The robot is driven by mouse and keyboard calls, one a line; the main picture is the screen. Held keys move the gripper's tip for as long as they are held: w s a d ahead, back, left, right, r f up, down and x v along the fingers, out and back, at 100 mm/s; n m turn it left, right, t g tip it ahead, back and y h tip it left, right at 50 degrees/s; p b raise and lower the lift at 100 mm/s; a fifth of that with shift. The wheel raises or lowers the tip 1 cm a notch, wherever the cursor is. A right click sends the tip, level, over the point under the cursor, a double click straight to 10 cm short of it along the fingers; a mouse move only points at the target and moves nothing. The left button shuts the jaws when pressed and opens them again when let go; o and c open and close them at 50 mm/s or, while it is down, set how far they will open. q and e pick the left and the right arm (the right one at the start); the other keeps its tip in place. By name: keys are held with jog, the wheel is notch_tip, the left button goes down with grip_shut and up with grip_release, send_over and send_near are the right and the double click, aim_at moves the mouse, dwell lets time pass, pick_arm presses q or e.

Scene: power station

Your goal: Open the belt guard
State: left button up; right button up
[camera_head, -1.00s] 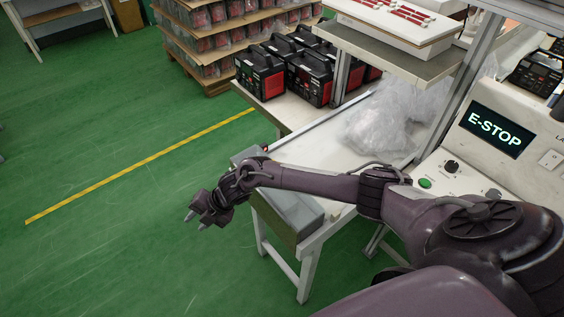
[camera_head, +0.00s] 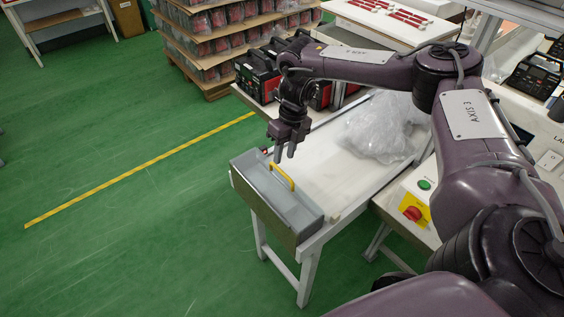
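The belt guard (camera_head: 290,205) is a grey cover at the near left end of the white-topped conveyor. A yellow handle (camera_head: 282,176) stands on it. My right gripper (camera_head: 284,158) hangs fingers down just above the handle, apart from it as far as I can see. Its two fingers are spread with nothing between them. My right arm reaches in from the right and arches over the conveyor. My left gripper is not in view.
A clear plastic bag (camera_head: 380,128) lies on the conveyor belt (camera_head: 325,158). A control panel with a red knob (camera_head: 411,213) and a green button (camera_head: 424,185) is on the right. Black-and-red units (camera_head: 258,78) stand behind. Green floor (camera_head: 120,130) at the left is clear.

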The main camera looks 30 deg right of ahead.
aim_at(281, 170)
jog(key=shift+a+f+p, duration=0.15)
jog(key=shift+a+f, duration=0.1)
jog(key=shift+f, duration=0.85)
jog(key=shift+a+f+p, duration=0.15)
jog(key=shift+a+f, duration=0.05)
jog(key=shift+f, duration=0.85)
grip_shut()
